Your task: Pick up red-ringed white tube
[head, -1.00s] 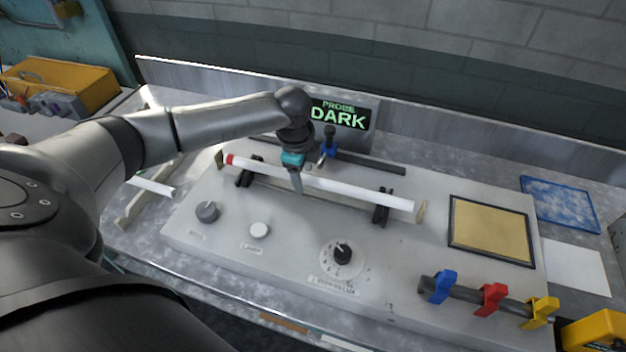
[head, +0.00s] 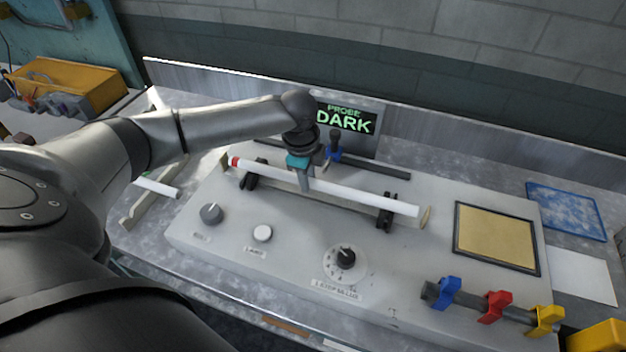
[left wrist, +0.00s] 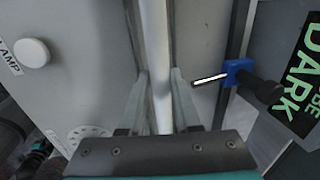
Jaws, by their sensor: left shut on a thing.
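The white tube (head: 360,199) with a red ring (head: 236,162) at its left end lies across two black holders on the grey test panel (head: 200,250). My left gripper (head: 306,184) is over the middle of the tube and shut on it. In the left wrist view the tube (left wrist: 158,60) runs between the two fingers of the left gripper (left wrist: 160,100). I cannot tell whether the tube is clear of the holders. My right gripper is not in view.
A display (head: 345,119) reading "PROBE DARK" stands behind the tube, with a blue clamp (head: 334,152) on a dark rail close by. Knobs (head: 345,256) sit in front. Blue, red and yellow clips (head: 495,305) are at the right front. Another white tube (head: 156,186) lies left.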

